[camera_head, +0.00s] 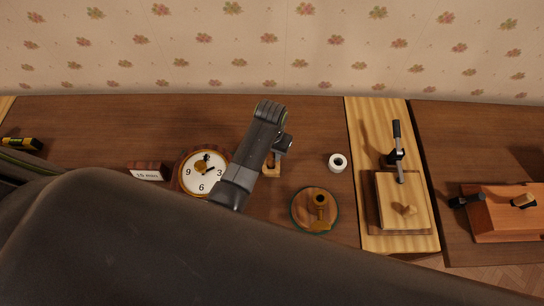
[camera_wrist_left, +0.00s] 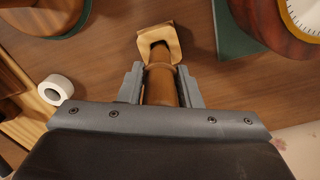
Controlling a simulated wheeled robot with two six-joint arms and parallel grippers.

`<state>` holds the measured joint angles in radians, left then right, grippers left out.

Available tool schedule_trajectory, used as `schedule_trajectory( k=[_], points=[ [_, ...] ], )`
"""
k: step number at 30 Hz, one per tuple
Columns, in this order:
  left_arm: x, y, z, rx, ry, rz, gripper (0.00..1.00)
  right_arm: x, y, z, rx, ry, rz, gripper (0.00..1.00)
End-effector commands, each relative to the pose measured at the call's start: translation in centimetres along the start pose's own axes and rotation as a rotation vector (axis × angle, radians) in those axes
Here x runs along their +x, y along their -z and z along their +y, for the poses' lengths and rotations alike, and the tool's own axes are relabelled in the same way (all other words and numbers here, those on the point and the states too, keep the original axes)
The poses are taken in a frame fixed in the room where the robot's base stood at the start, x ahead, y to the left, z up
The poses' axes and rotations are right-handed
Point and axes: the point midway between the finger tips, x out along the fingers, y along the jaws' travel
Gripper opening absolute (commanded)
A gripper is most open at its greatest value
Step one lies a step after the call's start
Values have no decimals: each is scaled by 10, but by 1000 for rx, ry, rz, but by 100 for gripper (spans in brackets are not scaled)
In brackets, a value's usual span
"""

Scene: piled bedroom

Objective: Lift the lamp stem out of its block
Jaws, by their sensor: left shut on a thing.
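The lamp stem (camera_wrist_left: 161,88) is a brown wooden cylinder with a collar near its far end. My left gripper (camera_wrist_left: 160,82) is shut on it, one finger on each side, in the left wrist view. The block (camera_wrist_left: 172,36) is light wood with a notch-like opening, right at the stem's far end. I cannot tell how deep the stem sits in it. In the head view the block (camera_head: 272,171) stands right of the clock, and my left gripper (camera_head: 279,152) is just above it. The stem is mostly hidden there by my arm.
A round clock (camera_head: 188,182) stands left of the block. A round green-edged base with a brass piece (camera_head: 318,208) and a white ring (camera_head: 338,162) are to the right. A board with a toggle clamp (camera_head: 403,200) lies further right. My arm covers the front of the table.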

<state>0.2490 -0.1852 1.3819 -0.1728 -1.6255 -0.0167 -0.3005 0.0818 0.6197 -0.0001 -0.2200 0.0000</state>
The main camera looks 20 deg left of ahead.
Motion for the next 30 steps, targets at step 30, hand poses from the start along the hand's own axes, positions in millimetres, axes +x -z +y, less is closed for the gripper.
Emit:
schedule_trajectory(
  k=[30],
  points=[
    [-40,1,0,1,0,2,0,0,1,-3,2,4,1,36]
  ],
)
